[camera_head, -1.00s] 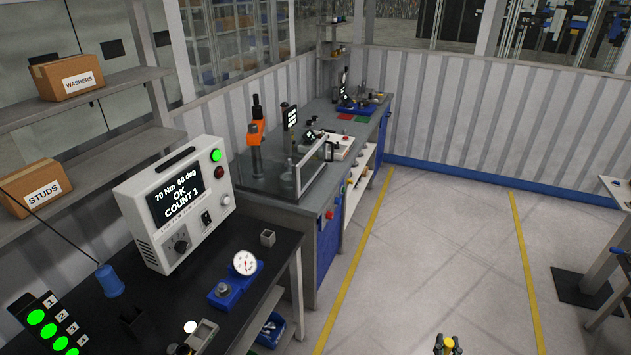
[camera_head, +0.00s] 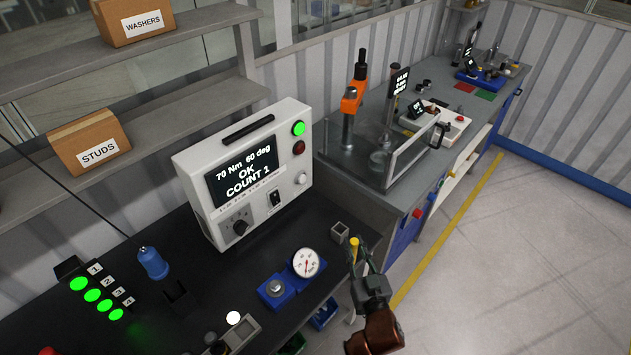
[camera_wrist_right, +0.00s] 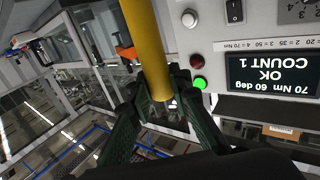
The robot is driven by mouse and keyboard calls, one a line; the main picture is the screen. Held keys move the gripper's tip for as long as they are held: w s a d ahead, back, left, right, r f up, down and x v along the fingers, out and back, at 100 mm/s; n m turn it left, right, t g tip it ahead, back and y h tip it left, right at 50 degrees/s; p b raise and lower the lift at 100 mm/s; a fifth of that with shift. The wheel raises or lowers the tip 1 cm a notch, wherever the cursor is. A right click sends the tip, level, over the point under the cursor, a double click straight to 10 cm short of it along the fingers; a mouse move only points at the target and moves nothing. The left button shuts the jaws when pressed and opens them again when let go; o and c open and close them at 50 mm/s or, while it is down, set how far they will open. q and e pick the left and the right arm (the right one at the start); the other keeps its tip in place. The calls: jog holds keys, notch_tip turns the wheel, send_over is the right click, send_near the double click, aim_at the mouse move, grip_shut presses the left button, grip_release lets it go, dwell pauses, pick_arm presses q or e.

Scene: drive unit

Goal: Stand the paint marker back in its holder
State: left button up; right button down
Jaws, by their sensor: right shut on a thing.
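The yellow paint marker (camera_head: 354,244) stands roughly upright in my right gripper (camera_head: 358,272), its top showing above the jaws. In the right wrist view the marker (camera_wrist_right: 146,45) runs as a yellow rod between the two dark fingers (camera_wrist_right: 158,105), which are shut on it. A small grey square open-topped cup (camera_head: 340,232), which looks like the holder, stands on the black bench, just left of and beyond the marker in the head view. I cannot tell the exact gap between them. The marker's lower end is hidden by the gripper. My left gripper is not in view.
A blue fixture with a round dial gauge (camera_head: 306,262) sits left of my right gripper. A grey bench (camera_head: 350,185) with a clear guard lies beyond. Floor to the right is clear.

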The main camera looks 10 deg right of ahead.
jog(key=w+r+n+g+y+p, duration=0.1)
jog(key=w+r+n+y+p, duration=0.3)
jog(key=w+p, duration=0.9)
jog(key=shift+m+y, duration=0.3)
jog(key=shift+y, duration=0.3)
jog(key=w+f+b, duration=0.1)
jog(key=f+b, duration=0.1)
jog(key=b, duration=0.1)
jog(key=w+f+b, duration=0.1)
jog(key=w+b, duration=0.1)
jog(key=b, duration=0.2)
jog(key=shift+w+d+f, duration=0.1)
jog(key=shift+d+f, duration=0.1)
jog(key=shift+f, duration=0.2)
jog(key=shift+f, duration=0.45)
jog(key=shift+f, duration=0.3)
